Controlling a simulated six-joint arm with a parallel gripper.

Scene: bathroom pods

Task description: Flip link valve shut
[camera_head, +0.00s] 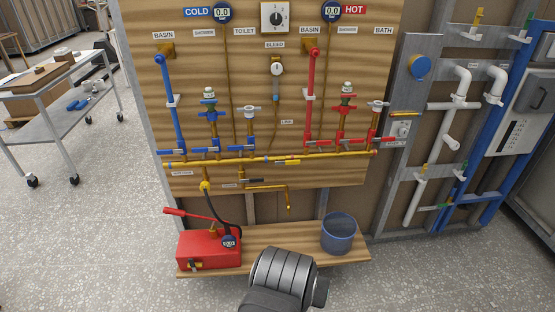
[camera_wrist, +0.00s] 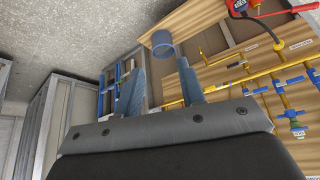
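The LINK label (camera_head: 287,122) sits on the wooden board in the head view. Below it, a yellow lever (camera_head: 287,161), which I take as the link valve's handle, lies roughly along the horizontal brass pipe (camera_head: 235,160). The pipe runs between the blue-handled cold side and the red-handled hot side. In the wrist view the yellow lever cannot be told apart with certainty. My gripper (camera_wrist: 160,66) shows in the wrist view with its two fingers apart and nothing between them. In the head view only my arm shows, low in front of the shelf and apart from the valve; the fingertips are hidden.
A blue bucket (camera_head: 338,234) and a red pump box (camera_head: 208,248) with a gauge and hose stand on the wooden shelf (camera_head: 279,240). A brass spout (camera_head: 288,200) hangs above the shelf. Blue and red valves flank the lever. White pipes (camera_head: 459,90) are at right.

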